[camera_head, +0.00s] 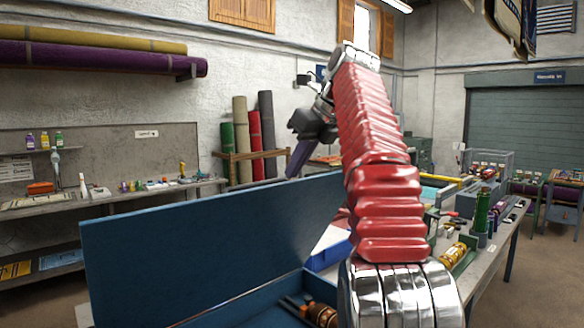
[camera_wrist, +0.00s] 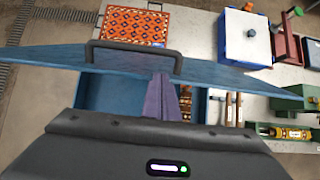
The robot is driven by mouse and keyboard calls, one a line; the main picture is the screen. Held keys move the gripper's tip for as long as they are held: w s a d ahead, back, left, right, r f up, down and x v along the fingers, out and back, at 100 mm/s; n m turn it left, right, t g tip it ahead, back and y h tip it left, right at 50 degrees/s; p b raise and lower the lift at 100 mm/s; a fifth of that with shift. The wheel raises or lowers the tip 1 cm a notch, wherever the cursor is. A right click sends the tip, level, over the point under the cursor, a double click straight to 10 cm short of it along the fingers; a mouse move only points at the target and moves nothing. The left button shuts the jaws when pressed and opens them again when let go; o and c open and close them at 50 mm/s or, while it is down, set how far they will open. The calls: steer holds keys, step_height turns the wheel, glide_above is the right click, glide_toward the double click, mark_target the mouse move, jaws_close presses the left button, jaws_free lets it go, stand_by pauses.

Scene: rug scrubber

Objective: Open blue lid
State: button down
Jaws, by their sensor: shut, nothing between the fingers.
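The blue lid (camera_head: 200,245) stands raised at a steep tilt above the blue box (camera_head: 262,307) in the head view. In the wrist view the lid (camera_wrist: 215,75) spans the picture almost edge-on. Its dark handle (camera_wrist: 135,47) sits near the middle. The box interior (camera_wrist: 95,92) shows below the lid. My gripper (camera_head: 291,174) has its purple fingers pointing down by the lid's upper edge. In the wrist view my gripper (camera_wrist: 160,80) is shut and empty, its tips overlapping the lid just below the handle. I cannot tell whether they touch it.
A brown cylindrical item (camera_head: 322,314) lies in the box. A workbench (camera_head: 497,247) at right holds a green bottle (camera_head: 482,210) and a yellow roll (camera_head: 452,252). An orange patterned rug (camera_wrist: 135,20) and a blue-and-white box (camera_wrist: 244,40) lie beyond the lid.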

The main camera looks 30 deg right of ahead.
steer(key=s+d, duration=0.2)
steer(key=s, duration=0.8)
steer(key=shift+s, duration=0.3)
steer(key=shift+f, duration=0.1)
